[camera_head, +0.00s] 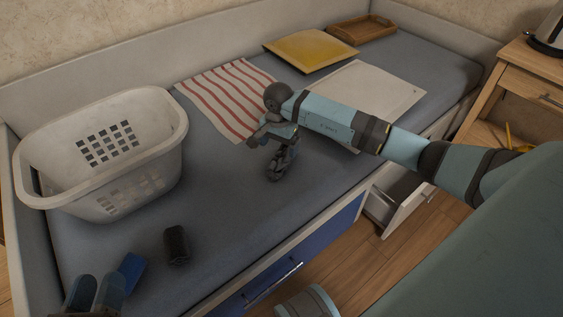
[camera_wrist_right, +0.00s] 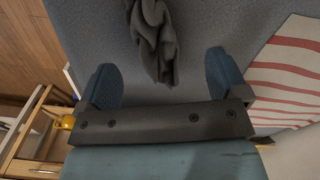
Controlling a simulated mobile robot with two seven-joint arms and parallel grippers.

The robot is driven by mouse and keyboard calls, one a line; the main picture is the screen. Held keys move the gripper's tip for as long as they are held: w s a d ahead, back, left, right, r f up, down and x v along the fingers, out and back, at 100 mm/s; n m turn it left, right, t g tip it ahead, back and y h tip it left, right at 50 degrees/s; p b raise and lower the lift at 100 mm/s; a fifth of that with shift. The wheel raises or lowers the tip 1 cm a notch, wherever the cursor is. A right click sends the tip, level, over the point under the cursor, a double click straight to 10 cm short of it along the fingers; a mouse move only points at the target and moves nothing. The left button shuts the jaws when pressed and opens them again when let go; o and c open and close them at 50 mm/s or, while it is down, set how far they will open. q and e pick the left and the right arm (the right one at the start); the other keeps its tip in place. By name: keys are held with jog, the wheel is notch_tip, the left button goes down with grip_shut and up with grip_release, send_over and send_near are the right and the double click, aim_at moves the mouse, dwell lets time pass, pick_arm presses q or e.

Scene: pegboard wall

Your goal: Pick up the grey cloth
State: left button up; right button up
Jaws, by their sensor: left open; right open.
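The grey cloth (camera_head: 281,165) is a small dark crumpled strip on the blue-grey mattress near the bed's front side. In the right wrist view the cloth (camera_wrist_right: 156,38) lies at the top middle, in line with the gap between the fingers and beyond their tips. My right gripper (camera_head: 268,138) is just above and behind the cloth in the head view, partly covering it. It is open and empty, with its two blue fingers (camera_wrist_right: 163,75) apart. My left gripper (camera_head: 97,290) is at the bottom left, open, far from the grey cloth.
A white laundry basket (camera_head: 62,145) stands at left.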

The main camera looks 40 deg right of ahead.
aim_at(282, 159)
jog(key=f+b, duration=0.1)
jog(key=f, duration=0.1)
jog(key=f+b, duration=0.1)
jog(key=f, duration=0.1)
jog(key=f+b, duration=0.1)
jog(key=f, duration=0.1)
jog(key=shift+s+d, duration=0.2)
jog(key=shift+s, duration=0.1)
jog(key=shift+f, duration=0.15)
pick_arm(q)
jog(key=f, duration=0.1)
jog(key=f+m, duration=0.1)
jog(key=shift+w+a+f, duration=0.15)
jog(key=shift+w+f, duration=0.15)
pick_arm(e)
jog(key=shift+c, duration=0.4)
jog(key=c, duration=1)
